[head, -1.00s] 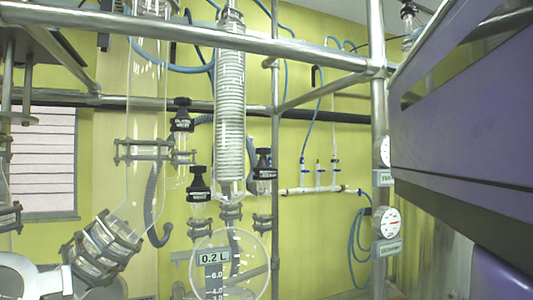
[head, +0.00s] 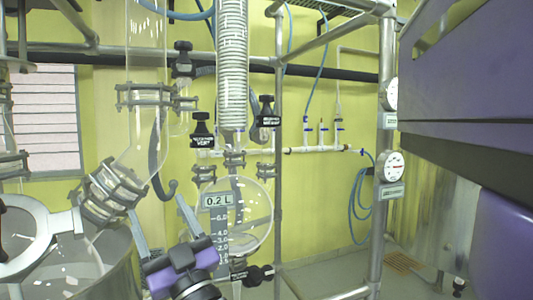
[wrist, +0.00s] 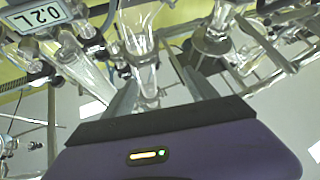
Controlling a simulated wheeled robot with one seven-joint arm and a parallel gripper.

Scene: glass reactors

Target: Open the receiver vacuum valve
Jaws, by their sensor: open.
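The round glass receiver (head: 255,215) hangs under the coil condenser and carries a "0.2 L" display (head: 216,201); this display also shows in the wrist view (wrist: 40,15). Two black-capped valves stand above it: a left valve (head: 200,128), whose label seems to end in "VENT", and a right valve (head: 267,110), whose label is too small to read surely. Another black valve (head: 252,275) sits below the receiver. My gripper (head: 157,207) is open and empty, low and left of the receiver, apart from the valves. In the wrist view its fingers (wrist: 155,75) spread with glassware beyond them.
A higher black-capped valve (head: 183,62) stands by the wide glass column. A steel vessel (head: 110,268) is at lower left. Metal frame posts (head: 387,150) with gauges (head: 392,167) stand on the right. A purple-grey body (head: 470,100) fills the far right. Open floor lies at lower right.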

